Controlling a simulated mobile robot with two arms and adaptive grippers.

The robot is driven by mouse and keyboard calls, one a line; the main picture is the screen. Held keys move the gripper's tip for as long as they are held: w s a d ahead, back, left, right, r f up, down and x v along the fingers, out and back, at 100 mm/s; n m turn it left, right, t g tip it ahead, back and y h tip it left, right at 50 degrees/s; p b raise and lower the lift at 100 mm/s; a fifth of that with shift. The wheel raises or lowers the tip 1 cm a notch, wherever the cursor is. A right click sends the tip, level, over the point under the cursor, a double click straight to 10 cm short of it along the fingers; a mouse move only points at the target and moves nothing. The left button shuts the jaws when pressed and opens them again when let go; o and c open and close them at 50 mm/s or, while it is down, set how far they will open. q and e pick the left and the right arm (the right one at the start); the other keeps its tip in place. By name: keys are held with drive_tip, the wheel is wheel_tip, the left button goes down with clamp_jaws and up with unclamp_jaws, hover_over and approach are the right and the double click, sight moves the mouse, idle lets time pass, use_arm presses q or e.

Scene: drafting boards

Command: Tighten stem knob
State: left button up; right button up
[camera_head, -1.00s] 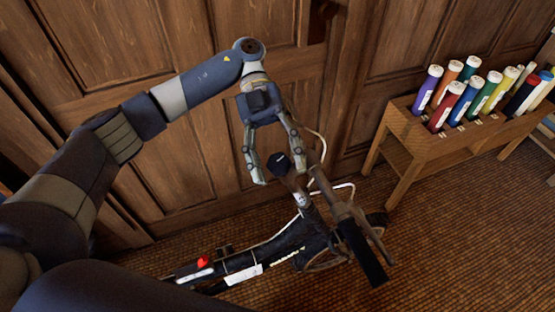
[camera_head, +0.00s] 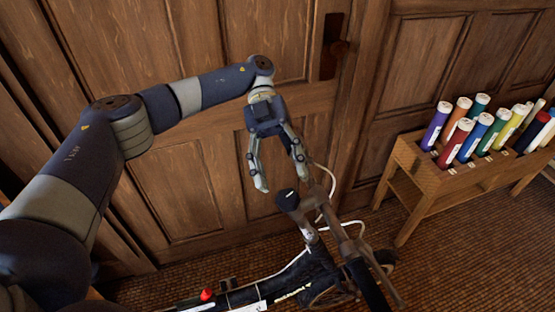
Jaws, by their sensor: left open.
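The stem knob (camera_head: 287,198) is a dark, faceted cap on top of the bike's stem, low in the middle of the head view. The bicycle (camera_head: 318,270) has a dark frame and a handlebar that runs down to the right. My left gripper (camera_head: 283,184) is open and empty. Its two fingers point down, one up and left of the knob and the other just above and right of it. In the picture the knob lies below the fingertips, and the gripper does not grip it. My right gripper is not in view.
A wooden rack (camera_head: 425,175) with several coloured tubes stands at the right. Wooden panelling (camera_head: 200,180) with a dark handle (camera_head: 334,46) rises behind the bike. White cables (camera_head: 327,200) loop beside the handlebar. Brown carpet (camera_head: 450,270) is free at the lower right.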

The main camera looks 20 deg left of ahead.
use_arm(q)
drive_tip(key=shift+v, duration=0.95)
drive_tip(key=shift+r, duration=0.1)
